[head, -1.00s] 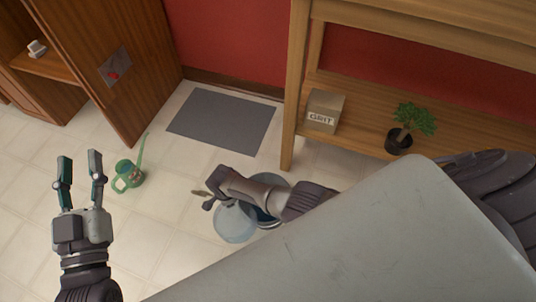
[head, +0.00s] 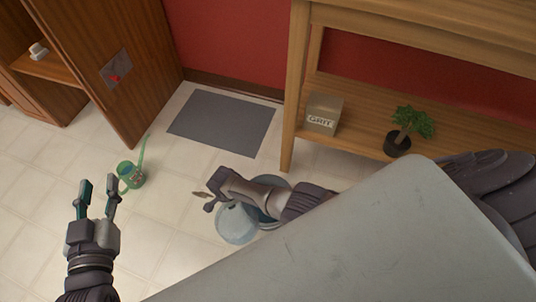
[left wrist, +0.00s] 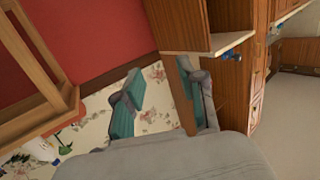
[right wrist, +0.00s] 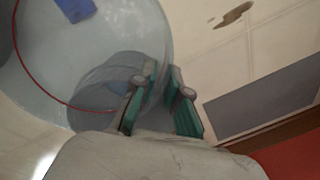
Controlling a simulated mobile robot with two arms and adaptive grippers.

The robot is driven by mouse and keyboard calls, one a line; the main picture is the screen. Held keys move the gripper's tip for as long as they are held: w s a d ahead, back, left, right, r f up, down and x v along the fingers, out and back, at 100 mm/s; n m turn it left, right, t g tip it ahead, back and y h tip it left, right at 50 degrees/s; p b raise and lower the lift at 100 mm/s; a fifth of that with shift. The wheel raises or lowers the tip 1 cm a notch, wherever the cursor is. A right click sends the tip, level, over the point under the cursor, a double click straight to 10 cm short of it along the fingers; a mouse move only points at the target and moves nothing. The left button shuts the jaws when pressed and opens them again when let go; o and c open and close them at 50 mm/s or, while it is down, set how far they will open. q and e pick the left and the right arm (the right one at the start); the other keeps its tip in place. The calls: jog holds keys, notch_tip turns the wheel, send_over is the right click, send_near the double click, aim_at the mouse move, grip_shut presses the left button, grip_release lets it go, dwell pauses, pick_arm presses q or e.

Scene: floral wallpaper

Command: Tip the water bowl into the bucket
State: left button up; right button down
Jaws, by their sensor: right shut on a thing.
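The water bowl (head: 237,224) is pale, translucent blue and sits low in the middle of the head view. My right gripper (head: 212,197) is at its far rim. In the right wrist view the bowl (right wrist: 110,30) shows a red line and a blue patch, and the right fingers (right wrist: 160,98) are shut at its edge. The bucket (head: 266,216) is a darker blue round shape just right of the bowl, partly hidden by my right forearm. I cannot tell the bowl's tilt or whether it touches the bucket. My left gripper (head: 98,194) is open and empty above the floor.
A green watering can (head: 131,177) stands just beyond my left gripper. A grey mat (head: 222,120) lies farther back. A wooden shelf at right holds a GRIT box (head: 323,112) and a potted plant (head: 398,142). A brown mark (head: 200,194) shows by my right gripper.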

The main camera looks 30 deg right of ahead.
jog(key=shift+w+r+p, duration=0.1)
jog(key=shift+r+p, duration=0.5)
jog(key=shift+r, duration=0.15)
jog(key=shift+a+r+p, duration=0.1)
jog(key=shift+r+p, duration=0.2)
jog(key=shift+r, duration=0.15)
pick_arm(q)
jog(key=s+a+f+g+y+p, duration=0.1)
jog(key=s+a+f+g, duration=0.3)
jog(key=s+f+g, duration=0.5)
jog(key=shift+s+a+f+y+p, duration=0.2)
jog(key=shift+s+f+y+p, duration=0.15)
jog(key=shift+f+y, duration=0.7)
pick_arm(e)
jog(key=shift+r, duration=0.65)
pick_arm(q)
jog(key=shift+f, duration=0.15)
